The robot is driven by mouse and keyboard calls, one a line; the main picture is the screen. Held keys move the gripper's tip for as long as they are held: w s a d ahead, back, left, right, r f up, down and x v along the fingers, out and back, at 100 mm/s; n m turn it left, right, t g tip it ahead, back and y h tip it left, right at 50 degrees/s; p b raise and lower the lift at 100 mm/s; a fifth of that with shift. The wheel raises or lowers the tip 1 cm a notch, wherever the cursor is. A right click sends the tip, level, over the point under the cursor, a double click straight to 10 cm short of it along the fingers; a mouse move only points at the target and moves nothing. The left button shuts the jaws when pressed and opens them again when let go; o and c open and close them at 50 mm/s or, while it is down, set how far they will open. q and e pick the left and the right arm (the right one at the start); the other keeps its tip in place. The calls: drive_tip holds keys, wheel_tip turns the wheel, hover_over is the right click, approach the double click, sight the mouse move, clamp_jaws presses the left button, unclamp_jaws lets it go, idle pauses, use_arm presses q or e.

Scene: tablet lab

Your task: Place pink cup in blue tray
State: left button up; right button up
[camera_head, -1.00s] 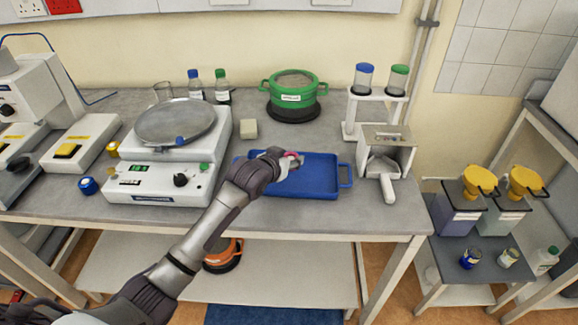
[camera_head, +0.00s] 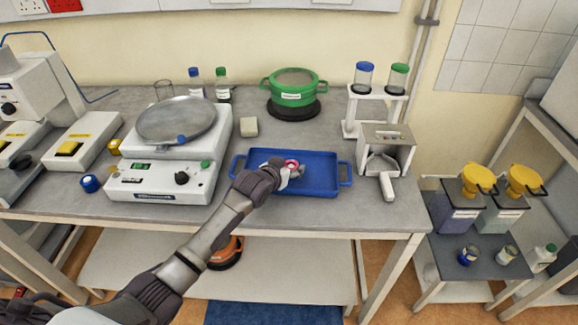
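The blue tray (camera_head: 325,175) lies flat on the bench near its front edge, right of the balance. The pink cup (camera_head: 291,162) shows as a small pink rim over the left-middle part of the tray. My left gripper (camera_head: 290,174) is at the cup, with its fingers close against or around it. The hand hides much of the cup. I cannot tell whether the fingers still grip it or whether its base touches the tray floor. My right gripper is not in view.
A balance (camera_head: 165,175) with a round pan stands left of the tray. A white device (camera_head: 386,155) with a handle stands close on the right. Bare bench lies behind the tray.

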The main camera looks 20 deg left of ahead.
use_arm(q)
drive_tip(key=shift+o, duration=0.4)
drive_tip(key=shift+s+r, duration=0.1)
drive_tip(key=shift+r, duration=0.05)
drive_tip(key=v, duration=1.2)
drive_tip(key=shift+b, duration=0.3)
